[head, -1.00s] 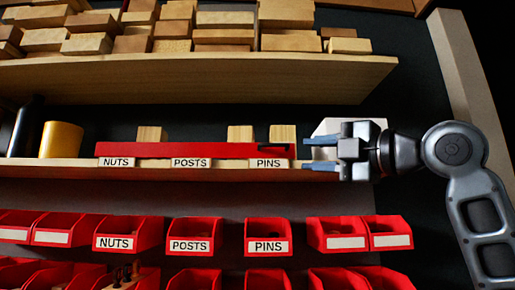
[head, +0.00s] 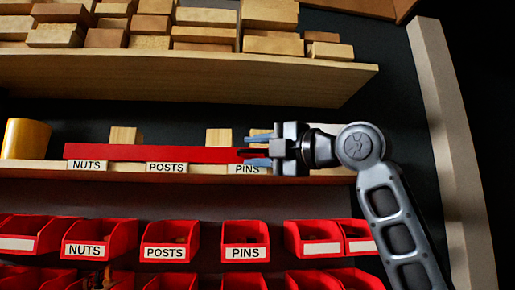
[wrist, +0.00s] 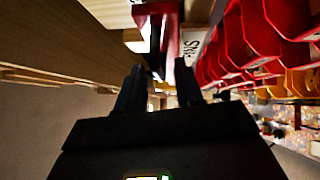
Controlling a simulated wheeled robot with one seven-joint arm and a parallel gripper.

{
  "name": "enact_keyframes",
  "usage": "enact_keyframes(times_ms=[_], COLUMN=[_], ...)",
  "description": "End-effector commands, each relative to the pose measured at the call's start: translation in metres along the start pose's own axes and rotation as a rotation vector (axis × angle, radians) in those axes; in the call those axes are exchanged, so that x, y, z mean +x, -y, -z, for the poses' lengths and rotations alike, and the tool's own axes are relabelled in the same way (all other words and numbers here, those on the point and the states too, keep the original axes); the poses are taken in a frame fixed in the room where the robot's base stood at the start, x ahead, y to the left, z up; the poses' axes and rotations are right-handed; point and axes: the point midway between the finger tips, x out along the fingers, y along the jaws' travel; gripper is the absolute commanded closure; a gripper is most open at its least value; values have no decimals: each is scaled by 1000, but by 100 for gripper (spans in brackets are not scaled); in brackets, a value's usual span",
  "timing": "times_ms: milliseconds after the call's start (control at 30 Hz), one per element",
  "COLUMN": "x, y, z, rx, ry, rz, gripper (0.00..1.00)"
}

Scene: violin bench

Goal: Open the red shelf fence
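The red shelf fence (head: 150,153) is a long red bar along the front of the middle shelf, above the NUTS, POSTS and PINS labels. My gripper (head: 247,150) is at its right end by the PINS label, with one blue-grey finger above the bar's height and one below. In the wrist view the end of the red fence (wrist: 171,45) lies ahead, between and just past the two dark fingertips (wrist: 160,80). The fingers are apart. I cannot tell whether they touch the bar.
Wooden blocks (head: 126,136) stand behind the fence, and a yellow cylinder (head: 25,138) stands to its left. A shelf of stacked wood (head: 180,68) hangs above. Red bins (head: 245,240) sit below. A pale upright post (head: 450,150) stands to the right.

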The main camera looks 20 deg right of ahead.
Motion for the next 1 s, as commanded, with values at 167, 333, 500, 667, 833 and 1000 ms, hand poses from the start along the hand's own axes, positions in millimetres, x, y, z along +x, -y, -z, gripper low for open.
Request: enact_keyframes(times_ms=[167, 333, 500, 667, 833, 1000], x=[0, 0, 0, 0, 0, 0], y=[0, 0, 0, 0, 1, 1], z=[0, 0, 0, 0, 0, 0], rx=[0, 0, 1, 1, 1, 1], ry=[0, 0, 0, 0, 0, 0], rz=[0, 0, 0, 0, 1, 1], gripper=[64, 80, 97, 100, 100, 100])
